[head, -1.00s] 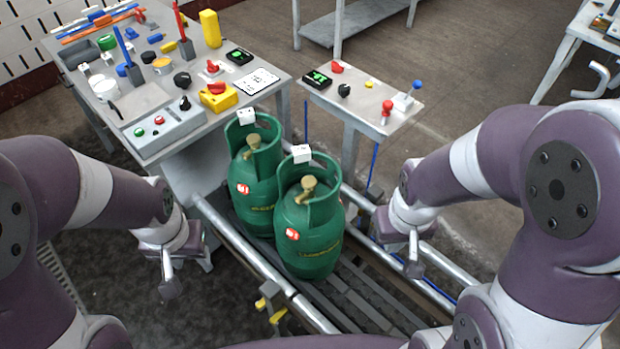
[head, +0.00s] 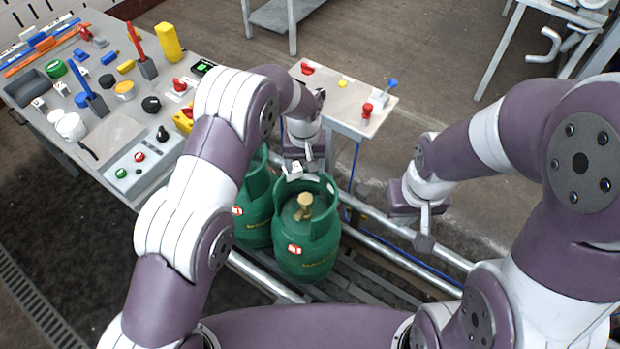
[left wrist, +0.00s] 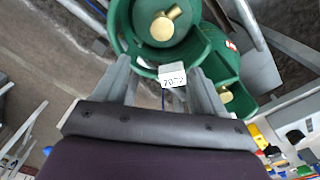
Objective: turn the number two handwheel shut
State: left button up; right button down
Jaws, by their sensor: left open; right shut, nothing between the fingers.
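Two green gas cylinders stand side by side, the front one (head: 305,255) and the rear one (head: 254,205). The front cylinder's brass valve (head: 304,206) sits inside its collar and also shows in the left wrist view (left wrist: 162,28). The rear cylinder's brass valve shows in the left wrist view (left wrist: 225,95). My left gripper (head: 302,168) is open at the far side of the front collar. In the left wrist view a white tag (left wrist: 172,77) lies between its fingers (left wrist: 159,66); I cannot read it surely. My right gripper (head: 425,241) is shut and empty, right of the cylinders.
The cylinders stand on a roller conveyor with a silver side rail (head: 385,252). A grey bench (head: 75,150) with knobs and buttons is at the left. A small grey table (head: 340,100) with a red knob (head: 367,110) stands beyond the cylinders.

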aim_at(305, 199)
pick_arm(q)
jog(key=f+p, duration=0.1)
jog(key=f, duration=0.2)
jog(key=s+f+p, duration=0.1)
jog(key=f, duration=0.3)
jog(key=f+p, duration=0.1)
jog(key=f, duration=0.3)
jog(key=shift+s+f, duration=0.1)
jog(key=shift+s, duration=0.1)
jog(key=shift+f, duration=0.35)
jog(key=shift+w+f, duration=0.1)
jog(key=shift+f, duration=0.25)
jog(key=c, duration=1.1)
pick_arm(e)
jog(key=r, duration=0.2)
jog(key=s+r, duration=0.1)
jog(key=shift+d, duration=0.25)
